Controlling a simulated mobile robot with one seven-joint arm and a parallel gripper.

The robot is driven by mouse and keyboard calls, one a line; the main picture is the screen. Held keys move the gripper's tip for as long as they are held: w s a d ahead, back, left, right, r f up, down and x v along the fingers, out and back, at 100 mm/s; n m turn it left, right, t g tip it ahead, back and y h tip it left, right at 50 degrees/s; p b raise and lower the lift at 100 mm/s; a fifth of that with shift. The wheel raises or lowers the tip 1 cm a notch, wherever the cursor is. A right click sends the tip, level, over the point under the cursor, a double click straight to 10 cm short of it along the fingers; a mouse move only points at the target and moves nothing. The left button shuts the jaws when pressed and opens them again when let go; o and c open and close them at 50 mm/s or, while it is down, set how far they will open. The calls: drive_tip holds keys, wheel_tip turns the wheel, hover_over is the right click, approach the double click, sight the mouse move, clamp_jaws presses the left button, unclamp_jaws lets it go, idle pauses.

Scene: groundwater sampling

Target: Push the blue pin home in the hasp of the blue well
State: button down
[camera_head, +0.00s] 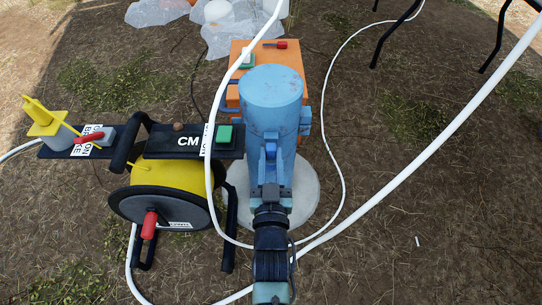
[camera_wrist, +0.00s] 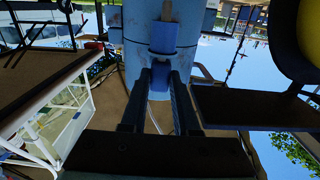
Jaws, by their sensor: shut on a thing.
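The blue well (camera_head: 271,95) is an upright blue cylinder with a lid, standing on a pale round base. Its blue hasp (camera_head: 270,150) is on the side facing me, and it also shows in the wrist view (camera_wrist: 165,35). My gripper (camera_head: 270,192) reaches up to the well's near side, just below the hasp. In the wrist view its two dark fingers (camera_wrist: 161,75) close around a small blue piece, apparently the blue pin (camera_wrist: 160,80). The fingers and the hasp hide most of the pin, so I cannot tell how deep it sits.
A yellow cable reel (camera_head: 170,174) with a black frame and panel stands close to the left. An orange box (camera_head: 291,55) is behind the well. White hoses (camera_head: 430,150) cross in front and to the right. The ground at right is mostly clear.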

drive_tip(key=shift+f+b, duration=0.45)
drive_tip(key=shift+f, duration=0.2)
drive_tip(key=c, duration=0.6)
unclamp_jaws()
drive_tip(key=shift+s, duration=0.1)
drive_tip(key=shift+s+p, duration=3.2)
drive_tip(key=shift+s, duration=3.2)
